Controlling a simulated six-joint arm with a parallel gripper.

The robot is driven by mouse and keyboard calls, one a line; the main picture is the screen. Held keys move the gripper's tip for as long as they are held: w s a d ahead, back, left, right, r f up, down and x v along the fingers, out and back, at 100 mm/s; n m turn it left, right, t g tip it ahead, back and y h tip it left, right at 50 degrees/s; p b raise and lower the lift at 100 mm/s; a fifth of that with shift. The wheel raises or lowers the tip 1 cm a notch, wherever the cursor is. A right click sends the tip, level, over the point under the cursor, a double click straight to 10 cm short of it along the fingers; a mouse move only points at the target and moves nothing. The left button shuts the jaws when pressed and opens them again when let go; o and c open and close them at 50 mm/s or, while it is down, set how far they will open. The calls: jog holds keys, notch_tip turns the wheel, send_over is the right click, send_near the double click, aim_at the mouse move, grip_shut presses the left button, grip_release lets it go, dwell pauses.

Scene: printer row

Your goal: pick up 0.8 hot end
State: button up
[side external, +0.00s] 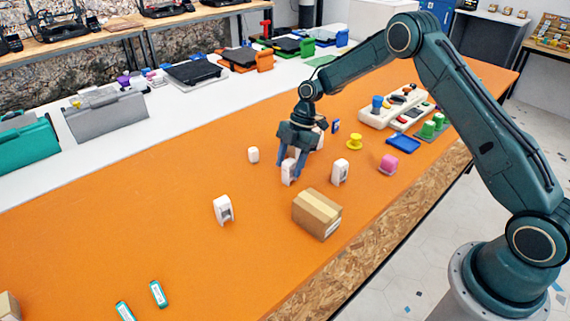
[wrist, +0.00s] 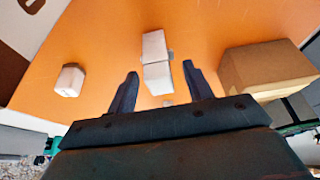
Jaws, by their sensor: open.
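Several small white pieces stand on the orange table, and I cannot read which one is the 0.8 hot end. One white piece (side external: 289,171) is at my gripper (side external: 290,177); in the wrist view this white block (wrist: 156,62) shows ahead of and between the two fingers of my gripper (wrist: 160,72). My gripper points down and is open, with a finger on either side and no clear grip on it. Other white pieces are a small one (side external: 253,155) to the left, one (side external: 340,172) to the right and one (side external: 223,210) nearer the front. Another is partly hidden behind my gripper.
A cardboard box (side external: 317,214) stands in front of my gripper; it also shows at right in the wrist view (wrist: 262,70). A yellow spool-shaped piece (side external: 355,142), a pink block (side external: 388,163) and a blue tray (side external: 403,143) lie to the right. The table's left part is mostly clear.

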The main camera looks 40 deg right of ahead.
aim_at(289, 161)
jog(key=shift+a+f, duration=0.1)
jog(key=shift+f, duration=0.2)
jog(key=c, duration=1.1)
jog(key=shift+r, duration=0.15)
notch_tip(289, 161, up, 20)
jog(key=shift+f, duration=0.15)
dwell(0.8)
